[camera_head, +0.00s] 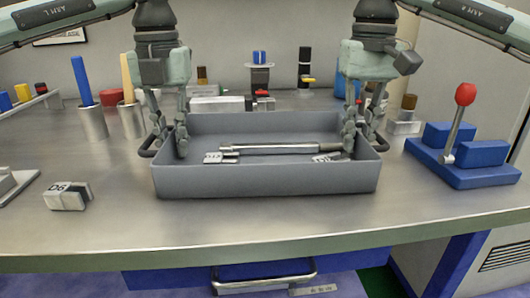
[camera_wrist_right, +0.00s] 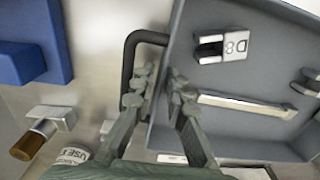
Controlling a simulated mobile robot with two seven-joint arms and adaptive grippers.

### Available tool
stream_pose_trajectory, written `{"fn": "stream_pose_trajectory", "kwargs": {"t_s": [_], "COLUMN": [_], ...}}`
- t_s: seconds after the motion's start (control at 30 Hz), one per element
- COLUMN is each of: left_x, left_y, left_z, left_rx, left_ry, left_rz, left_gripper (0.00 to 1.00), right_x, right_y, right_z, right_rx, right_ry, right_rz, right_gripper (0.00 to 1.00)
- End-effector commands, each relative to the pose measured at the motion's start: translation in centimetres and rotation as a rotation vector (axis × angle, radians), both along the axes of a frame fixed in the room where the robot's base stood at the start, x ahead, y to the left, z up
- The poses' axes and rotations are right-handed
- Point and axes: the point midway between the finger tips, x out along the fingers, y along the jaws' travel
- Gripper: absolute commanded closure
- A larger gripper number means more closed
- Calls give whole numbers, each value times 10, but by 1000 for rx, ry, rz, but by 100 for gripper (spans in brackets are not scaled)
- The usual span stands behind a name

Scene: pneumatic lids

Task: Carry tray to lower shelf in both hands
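A grey rectangular tray (camera_head: 265,180) sits level on the metal worktop, with a dark handle at each end. A long metal rod-like tool (camera_head: 280,148) and small labelled blocks lie inside it. My left gripper (camera_head: 168,138) is open at the left end, one finger inside the wall and one outside near the left handle (camera_head: 148,149). My right gripper (camera_head: 361,138) is open at the right end. In the right wrist view, its fingers (camera_wrist_right: 154,92) stand apart across the tray wall, one beside the dark handle (camera_wrist_right: 128,58). The lower shelf cannot be clearly made out.
A blue fixture with a red-knobbed lever (camera_head: 465,95) stands right of the tray. A labelled block (camera_head: 68,196) lies left, and cups with blue and yellow rods (camera_head: 92,121) stand behind it. A metal bar handle (camera_head: 263,280) shows below the worktop's front edge (camera_head: 260,252).

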Motion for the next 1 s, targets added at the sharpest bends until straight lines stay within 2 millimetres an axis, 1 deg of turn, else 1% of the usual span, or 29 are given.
{"fn": "stream_pose_trajectory", "kwargs": {"t_s": [0.13, 0.27, 0.7, 0.87, 1.0], "left_x": [0, 0, 0, 0, 0], "left_y": [0, 0, 0, 0, 0], "left_z": [0, 0, 0, 4, 13], "left_rx": [0, 0, 1, 0, 0], "left_ry": [0, 0, 0, -1, -1], "left_rz": [0, 0, 1, 1, 1], "left_gripper": [86, 100, 100, 100, 100], "right_x": [0, 0, 0, 0, 0], "right_y": [0, 0, 0, 0, -1], "right_z": [0, 0, 1, 4, 13], "right_rx": [0, 0, -1, 0, 0], "right_ry": [0, 0, 0, -2, -2], "right_rz": [0, 0, -1, -1, -1], "right_gripper": [86, 100, 100, 100, 100]}}
